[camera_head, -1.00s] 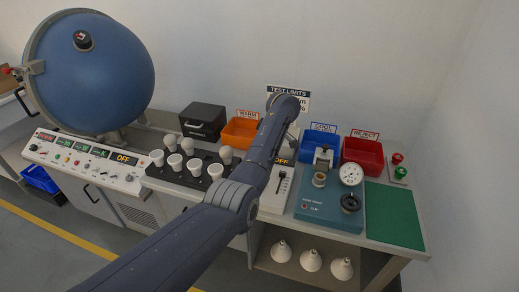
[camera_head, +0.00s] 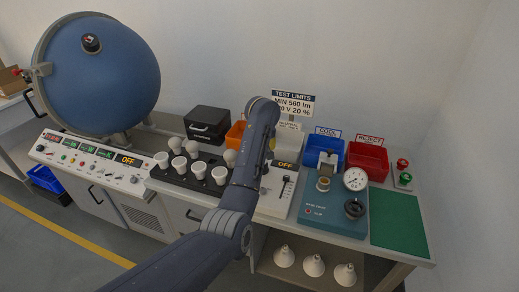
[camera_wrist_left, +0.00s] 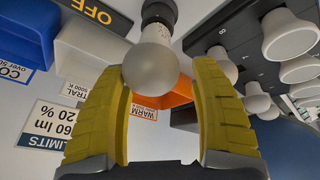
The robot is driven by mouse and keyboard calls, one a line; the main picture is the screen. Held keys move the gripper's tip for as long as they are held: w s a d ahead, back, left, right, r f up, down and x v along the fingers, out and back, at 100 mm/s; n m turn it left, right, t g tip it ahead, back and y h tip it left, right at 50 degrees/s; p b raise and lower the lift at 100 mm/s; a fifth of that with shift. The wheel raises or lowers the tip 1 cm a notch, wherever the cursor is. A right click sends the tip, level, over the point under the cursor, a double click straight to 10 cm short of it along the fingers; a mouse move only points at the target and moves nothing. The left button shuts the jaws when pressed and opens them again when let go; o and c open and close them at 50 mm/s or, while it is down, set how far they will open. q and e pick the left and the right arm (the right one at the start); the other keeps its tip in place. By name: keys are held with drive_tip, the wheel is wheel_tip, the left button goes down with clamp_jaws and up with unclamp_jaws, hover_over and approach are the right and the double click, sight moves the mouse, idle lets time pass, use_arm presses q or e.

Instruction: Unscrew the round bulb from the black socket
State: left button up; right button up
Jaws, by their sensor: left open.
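The round bulb (camera_wrist_left: 150,68) is a frosted white globe in the left wrist view, seated in the black socket (camera_wrist_left: 160,12) at the top. My left gripper (camera_wrist_left: 158,78) is open, with its yellow fingers on either side of the globe near their tips. I cannot tell whether either finger touches it. In the head view my arm covers this bulb and its socket, and only a sliver of yellow finger shows on my left gripper (camera_head: 272,143). My right gripper is in neither view.
A black rack (camera_head: 205,180) of several white bulbs stands left of my arm. Orange (camera_head: 236,133), blue (camera_head: 323,152) and red (camera_head: 368,160) bins line the back. A blue tester (camera_head: 325,212) and a green mat (camera_head: 398,222) are at right; the mat is clear.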

use_arm(q)
drive_tip(key=d+m, duration=0.1)
drive_tip(key=s+d+f+m+h, duration=0.1)
drive_tip(key=m, duration=0.1)
drive_tip(key=shift+s+f, duration=0.2)
drive_tip(key=shift+f, duration=0.05)
drive_tip(key=m, duration=0.1)
drive_tip(key=m+h, duration=0.1)
drive_tip(key=m, duration=0.1)
drive_tip(key=m+h, duration=0.1)
drive_tip(key=shift+a+g, duration=0.25)
drive_tip(key=shift+g, duration=0.15)
drive_tip(key=m, duration=0.2)
drive_tip(key=m+g+h, duration=0.1)
drive_tip(key=shift+w+a+r+m, duration=0.1)
drive_tip(key=shift+a+m, duration=0.15)
drive_tip(key=shift+m, duration=0.15)
drive_tip(key=m+g+h, duration=0.1)
drive_tip(key=m, duration=0.2)
drive_tip(key=shift+a+m, duration=0.1)
drive_tip(key=shift+m, duration=0.2)
drive_tip(key=shift+o, duration=0.2)
